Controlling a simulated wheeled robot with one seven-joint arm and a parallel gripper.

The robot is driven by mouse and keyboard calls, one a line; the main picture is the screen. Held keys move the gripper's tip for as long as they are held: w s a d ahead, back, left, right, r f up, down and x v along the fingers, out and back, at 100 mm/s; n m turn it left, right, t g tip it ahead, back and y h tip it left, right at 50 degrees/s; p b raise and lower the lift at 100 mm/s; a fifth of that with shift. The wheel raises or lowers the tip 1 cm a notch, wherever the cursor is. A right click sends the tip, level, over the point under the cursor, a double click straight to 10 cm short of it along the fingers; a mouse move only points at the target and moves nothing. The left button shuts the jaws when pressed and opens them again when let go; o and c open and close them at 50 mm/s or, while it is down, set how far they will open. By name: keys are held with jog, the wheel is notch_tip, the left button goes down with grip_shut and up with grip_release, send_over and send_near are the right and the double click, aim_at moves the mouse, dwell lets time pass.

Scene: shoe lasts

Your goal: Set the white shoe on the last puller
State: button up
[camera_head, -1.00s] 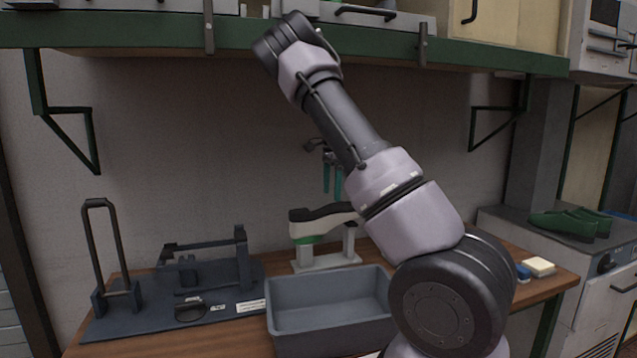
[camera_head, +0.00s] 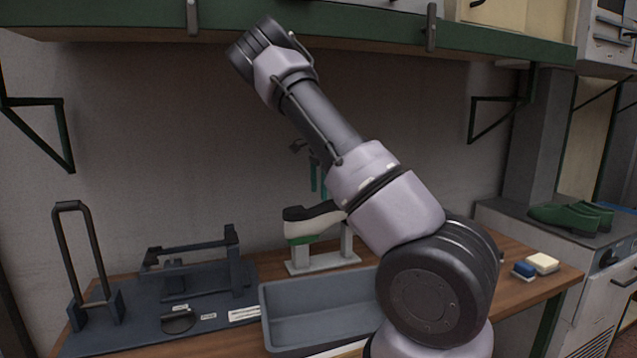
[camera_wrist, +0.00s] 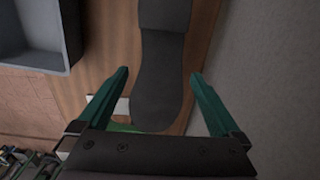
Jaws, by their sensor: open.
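The white shoe (camera_head: 322,222) sits sole up on a light grey stand (camera_head: 325,260) behind the grey bin, with a dark sole and a green patch at its left end. My arm hides its right part. In the wrist view its dark sole (camera_wrist: 160,85) runs between my fingers. My gripper (camera_head: 319,190) is open and empty, pointing down above the shoe; in the wrist view the gripper (camera_wrist: 160,82) has one green finger on each side of the sole. The dark fixture (camera_head: 190,262) on the left mat, with a tall looped lever (camera_head: 85,235), looks like the last puller.
A grey bin (camera_head: 318,305) stands in front of the shoe stand. A blue and white block pair (camera_head: 535,265) lies at the bench's right. Green shoes (camera_head: 572,217) rest on a cabinet. A green shelf (camera_head: 340,32) overhangs the bench.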

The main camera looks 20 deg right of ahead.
aim_at(319, 209)
jog(key=shift+d+f, duration=0.1)
jog(key=shift+f, duration=4.6)
jog(key=shift+s, duration=0.1)
grip_shut()
